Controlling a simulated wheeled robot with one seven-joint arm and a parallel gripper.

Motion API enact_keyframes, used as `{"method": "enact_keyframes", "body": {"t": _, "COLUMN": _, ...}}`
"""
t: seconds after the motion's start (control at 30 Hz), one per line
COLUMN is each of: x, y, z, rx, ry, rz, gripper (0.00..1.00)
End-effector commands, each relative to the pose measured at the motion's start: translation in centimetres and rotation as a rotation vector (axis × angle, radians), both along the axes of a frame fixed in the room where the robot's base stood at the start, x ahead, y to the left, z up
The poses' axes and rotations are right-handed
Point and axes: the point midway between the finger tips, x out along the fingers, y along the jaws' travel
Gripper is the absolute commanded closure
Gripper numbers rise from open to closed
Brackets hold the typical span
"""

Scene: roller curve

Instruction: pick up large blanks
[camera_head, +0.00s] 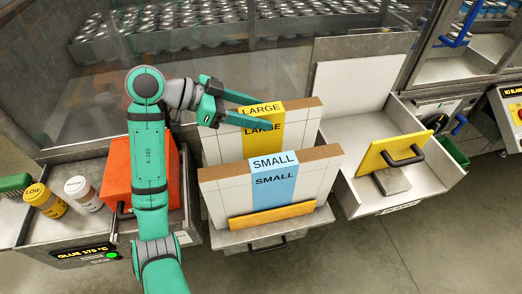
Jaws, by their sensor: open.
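The large blanks (302,128) stand upright as a white stack with a brown top edge and a yellow band marked LARGE. They are behind the small blanks (222,192), which carry a blue band marked SMALL. My gripper (269,112) is open at the top of the large stack, near its yellow band. One finger lies across the band in the picture and the other is behind it near the top edge. Whether the fingers touch the stack cannot be told. The lower part of the large stack is hidden by the small blanks.
A metal tray (440,178) with a yellow handled plate (390,152) is at right. An orange box (115,178) and glue bottles (83,193) are at left. A clear panel with cans stands behind.

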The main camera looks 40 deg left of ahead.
Motion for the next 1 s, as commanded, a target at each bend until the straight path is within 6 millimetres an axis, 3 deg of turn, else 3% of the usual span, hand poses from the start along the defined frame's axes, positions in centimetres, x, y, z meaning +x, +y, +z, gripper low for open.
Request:
{"method": "enact_keyframes", "body": {"t": 0.4, "x": 1.09, "y": -0.98, "z": -0.8, "rx": 0.001, "ry": -0.001, "rz": 0.0, "gripper": 0.47}}
{"method": "enact_keyframes", "body": {"t": 0.63, "x": 1.13, "y": -1.05, "z": -0.79, "rx": 0.001, "ry": -0.001, "rz": -0.003, "gripper": 1.0}}
{"method": "enact_keyframes", "body": {"t": 1.0, "x": 1.15, "y": -1.07, "z": -0.58, "rx": 0.0, "ry": -0.003, "rz": -0.002, "gripper": 1.0}}
